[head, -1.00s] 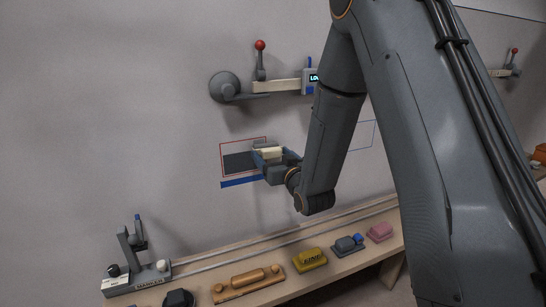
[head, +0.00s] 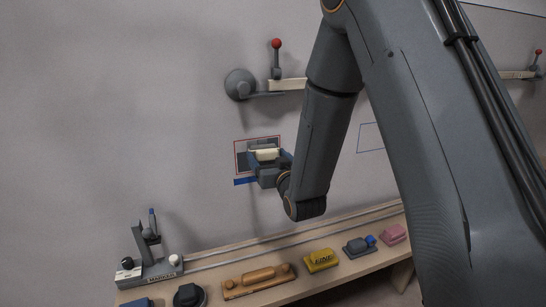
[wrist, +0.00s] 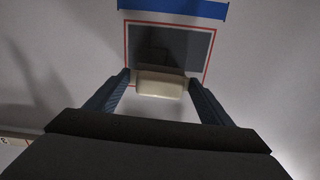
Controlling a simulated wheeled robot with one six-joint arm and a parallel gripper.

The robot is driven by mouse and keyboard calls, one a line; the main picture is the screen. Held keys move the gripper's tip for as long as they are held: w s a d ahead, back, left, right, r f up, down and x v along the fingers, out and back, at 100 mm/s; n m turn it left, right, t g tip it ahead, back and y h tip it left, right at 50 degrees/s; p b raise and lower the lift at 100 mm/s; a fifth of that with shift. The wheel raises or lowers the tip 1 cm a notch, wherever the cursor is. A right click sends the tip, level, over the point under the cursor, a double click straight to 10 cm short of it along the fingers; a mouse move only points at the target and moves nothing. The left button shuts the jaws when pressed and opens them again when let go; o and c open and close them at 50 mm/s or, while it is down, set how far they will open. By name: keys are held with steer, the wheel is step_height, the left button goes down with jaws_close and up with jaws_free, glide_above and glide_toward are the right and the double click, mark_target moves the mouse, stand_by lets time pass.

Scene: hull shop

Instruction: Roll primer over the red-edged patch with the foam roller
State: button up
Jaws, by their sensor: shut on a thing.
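The red-edged patch (head: 242,160) is on the pale wall, with dark grey covering much of its inside. It also shows in the wrist view (wrist: 193,48), where its edge nearest me is partly hidden. My gripper (head: 266,158) is shut on the cream foam roller (head: 264,154), which lies across the patch in the head view. In the wrist view the roller (wrist: 160,84) sits between the fingertips, along the near edge of the patch. I cannot tell whether it touches the wall.
A blue strip (head: 245,181) runs under the patch. A red-knobbed lever fixture (head: 276,70) is above it. The bench (head: 215,262) below holds a marker stand (head: 150,265), an orange tool (head: 258,281), a yellow block (head: 321,260) and a pink block (head: 394,234). A blue outline (head: 371,137) is to the right.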

steer(key=s+a, duration=0.2)
steer(key=a, duration=0.6)
steer(key=shift+s+a, duration=0.15)
stand_by(0.7)
steer(key=shift+o, duration=0.8)
steer(key=shift+c, duration=0.8)
steer(key=shift+s, duration=0.15)
steer(key=shift+s+d, duration=0.2)
steer(key=shift+s, duration=0.25)
